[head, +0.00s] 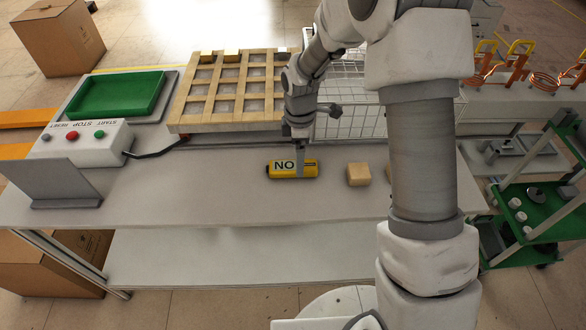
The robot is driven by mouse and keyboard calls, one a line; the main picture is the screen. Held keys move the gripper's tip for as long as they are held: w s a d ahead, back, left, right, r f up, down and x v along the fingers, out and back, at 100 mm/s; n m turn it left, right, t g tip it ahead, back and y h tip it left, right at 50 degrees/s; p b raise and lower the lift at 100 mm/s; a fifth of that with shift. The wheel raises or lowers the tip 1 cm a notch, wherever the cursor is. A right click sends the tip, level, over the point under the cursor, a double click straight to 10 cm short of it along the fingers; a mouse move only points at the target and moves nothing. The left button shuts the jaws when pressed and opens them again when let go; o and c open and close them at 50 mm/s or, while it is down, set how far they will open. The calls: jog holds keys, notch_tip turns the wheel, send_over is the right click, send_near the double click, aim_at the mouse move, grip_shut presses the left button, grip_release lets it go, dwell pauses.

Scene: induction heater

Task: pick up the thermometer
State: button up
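A small yellow block-like device with a dark end and a pale label reading "NO" (282,169) lies on the grey table; it looks like the thermometer, though I cannot be sure. My gripper (300,168) points down right over it from the back. A grey finger crosses in front of its right part and hides some of it. Whether the fingers touch or close on it cannot be told. The device appears to rest on the table.
A tan wooden cube (358,174) sits just right of the device. A wooden grid tray (196,129) and wire basket (355,70) stand behind. A button box (80,143) and green tray (160,78) are at left.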

notch_tip(320, 180, down, 3)
jog(key=shift+r, duration=0.15)
grip_shut()
dwell(0.4)
